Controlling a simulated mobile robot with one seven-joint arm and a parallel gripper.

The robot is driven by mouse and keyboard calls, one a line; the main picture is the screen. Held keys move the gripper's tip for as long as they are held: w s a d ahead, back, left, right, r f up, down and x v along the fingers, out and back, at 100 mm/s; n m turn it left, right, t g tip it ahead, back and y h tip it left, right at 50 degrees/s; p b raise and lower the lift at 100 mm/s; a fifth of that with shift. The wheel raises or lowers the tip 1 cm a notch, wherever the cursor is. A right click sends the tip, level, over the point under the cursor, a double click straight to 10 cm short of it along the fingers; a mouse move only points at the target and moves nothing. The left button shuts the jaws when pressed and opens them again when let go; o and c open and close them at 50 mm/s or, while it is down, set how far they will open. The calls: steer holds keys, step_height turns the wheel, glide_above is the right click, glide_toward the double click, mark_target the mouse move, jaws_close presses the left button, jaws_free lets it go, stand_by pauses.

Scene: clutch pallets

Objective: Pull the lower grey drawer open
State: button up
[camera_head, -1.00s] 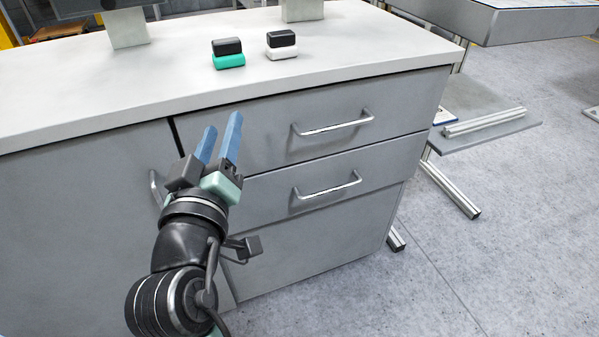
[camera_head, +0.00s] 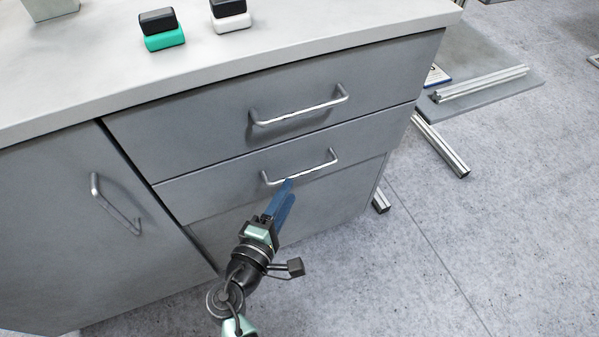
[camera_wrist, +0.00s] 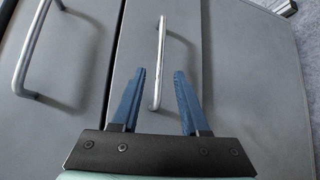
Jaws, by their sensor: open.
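The lower grey drawer (camera_head: 345,148) looks shut, its front level with the drawer above. Its silver bar handle (camera_head: 318,169) runs across the front. My gripper (camera_head: 288,184) is at this handle, below its left part in the head view. In the wrist view the blue fingers of my gripper (camera_wrist: 158,75) are apart, with the lower drawer's handle (camera_wrist: 160,50) between them. A gap shows on both sides of the bar. I cannot tell how deep the bar sits between the fingers.
The upper drawer's handle (camera_head: 300,108) is close above; it also shows in the wrist view (camera_wrist: 35,45). A cupboard door handle (camera_head: 115,205) is at left. Green-black (camera_head: 162,30) and white-black (camera_head: 231,15) items stand on the worktop. Open floor (camera_head: 480,220) lies at right.

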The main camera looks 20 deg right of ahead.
mark_target(297, 177)
steer(key=b+x, duration=0.1)
steer(key=x, duration=0.6)
jaws_close()
steer(key=shift+a, duration=0.1)
stand_by(1.2)
